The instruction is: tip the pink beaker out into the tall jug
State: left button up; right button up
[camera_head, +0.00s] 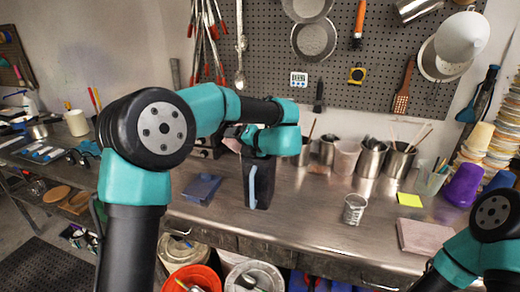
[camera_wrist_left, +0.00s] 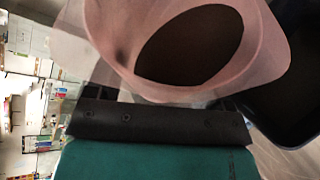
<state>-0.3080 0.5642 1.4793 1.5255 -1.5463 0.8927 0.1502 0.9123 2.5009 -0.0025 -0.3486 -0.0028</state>
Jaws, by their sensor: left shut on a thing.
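The pink beaker (camera_wrist_left: 265,45) fills the top of the left wrist view, translucent, with a dark brown mass inside. My left gripper (camera_head: 243,136) is shut on it; in the wrist view only the gripper's dark base shows below the beaker. In the head view a small pinkish part of the beaker (camera_head: 232,145) shows beside the gripper, mostly hidden by my arm. The tall jug (camera_head: 262,182), dark with a pale blue handle, stands upright on the bench just below the gripper. A dark wall, seemingly the jug's (camera_wrist_left: 290,75), is beside the beaker. My right gripper is out of view.
Several metal pots (camera_head: 371,158) line the back of the bench. A small tin (camera_head: 354,209) stands right of the jug, with a grey-pink block (camera_head: 424,236) further right. A blue-grey tray (camera_head: 201,189) lies left of the jug. Bare steel bench (camera_head: 305,215) lies between jug and tin.

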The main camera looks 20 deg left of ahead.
pick_arm(q)
jog(key=shift+w+d+f+m+g+y, duration=0.15)
jog(key=shift+m+y, duration=0.1)
jog(key=shift+m, duration=0.3)
jog(key=shift+s+a+f+m+g+y, duration=0.1)
jog(key=shift+m+y, duration=0.2)
jog(key=shift+m, duration=0.2)
jog(key=shift+w+d+f+m+g+y, duration=0.15)
jog(key=shift+m+y, duration=0.1)
jog(key=shift+m, duration=0.3)
dwell(2.3)
jog(key=shift+w+d+r+m+y, duration=0.35)
jog(key=shift+w+r+m, duration=0.25)
jog(key=shift+m, duration=0.1)
dwell(1.1)
jog(key=shift+w+d+f+m+y, duration=0.15)
jog(key=shift+m+y, duration=0.1)
jog(key=shift+m, duration=0.15)
dwell(0.6)
jog(key=shift+a+n, duration=0.2)
jog(key=shift+n, duration=0.1)
jog(key=shift+s+a+f+n+h, duration=0.2)
jog(key=shift+s+a+n+h, duration=0.1)
jog(key=shift+s+n, duration=0.1)
jog(key=shift+s+a+f+n+h, duration=0.2)
jog(key=shift+s+n+h, duration=0.1)
jog(key=shift+s+n, duration=0.1)
jog(key=shift+n, duration=0.4)
jog(key=shift+s+r, duration=0.1)
jog(key=shift+r, duration=0.05)
